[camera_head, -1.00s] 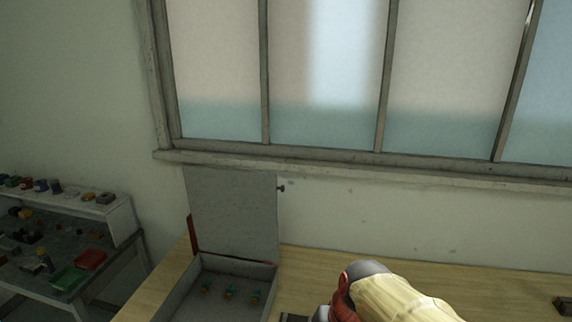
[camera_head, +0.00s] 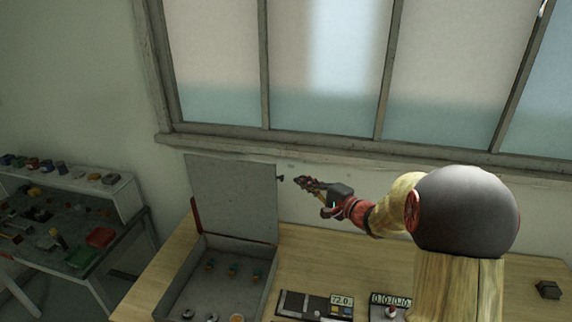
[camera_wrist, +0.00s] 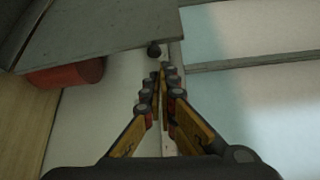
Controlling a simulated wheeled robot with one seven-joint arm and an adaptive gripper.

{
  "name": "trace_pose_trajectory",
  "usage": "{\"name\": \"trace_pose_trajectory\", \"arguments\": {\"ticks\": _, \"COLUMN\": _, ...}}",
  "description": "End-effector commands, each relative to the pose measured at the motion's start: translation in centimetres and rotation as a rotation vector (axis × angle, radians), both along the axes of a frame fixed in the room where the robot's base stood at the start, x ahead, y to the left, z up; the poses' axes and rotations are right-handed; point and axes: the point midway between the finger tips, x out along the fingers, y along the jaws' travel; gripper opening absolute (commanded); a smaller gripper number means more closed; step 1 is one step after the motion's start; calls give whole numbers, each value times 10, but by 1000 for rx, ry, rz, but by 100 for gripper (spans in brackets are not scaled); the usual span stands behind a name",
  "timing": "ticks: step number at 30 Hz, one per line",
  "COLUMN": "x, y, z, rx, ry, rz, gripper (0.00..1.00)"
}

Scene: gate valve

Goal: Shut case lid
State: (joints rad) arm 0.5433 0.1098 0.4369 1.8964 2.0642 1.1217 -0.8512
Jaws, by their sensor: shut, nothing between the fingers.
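The grey case (camera_head: 222,287) stands open on the wooden table. Its lid (camera_head: 232,197) stands upright at the back, with a dark knob (camera_head: 281,178) on its right edge. Several small teal and orange pieces lie inside, with round items near the front. My gripper (camera_head: 299,182) is shut and empty, just right of the knob, apart from it in the head view. In the wrist view the closed fingertips (camera_wrist: 161,69) point toward the knob (camera_wrist: 154,50), which sits just ahead of them by the lid's edge (camera_wrist: 110,33).
Right of the case lie a dark panel with a display (camera_head: 318,305) and another device with a display (camera_head: 390,304). A small dark block (camera_head: 548,290) sits at the table's far right. A window and its sill (camera_head: 330,158) are behind. A cluttered side bench (camera_head: 70,215) stands left.

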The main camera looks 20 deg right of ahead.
Motion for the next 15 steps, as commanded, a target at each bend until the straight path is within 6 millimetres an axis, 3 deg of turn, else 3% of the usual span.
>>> {"name": "trace_pose_trajectory", "arguments": {"ticks": 3, "x": 9, "y": -19, "z": 24, "rx": -43, "ry": -97, "rz": -69, "gripper": 0}}
{"name": "trace_pose_trajectory", "arguments": {"ticks": 10, "x": 15, "y": -16, "z": 26, "rx": -113, "ry": -129, "rz": -66, "gripper": 0}}
{"name": "trace_pose_trajectory", "arguments": {"ticks": 15, "x": 38, "y": -8, "z": 28, "rx": -112, "ry": -128, "rz": -64, "gripper": 0}}
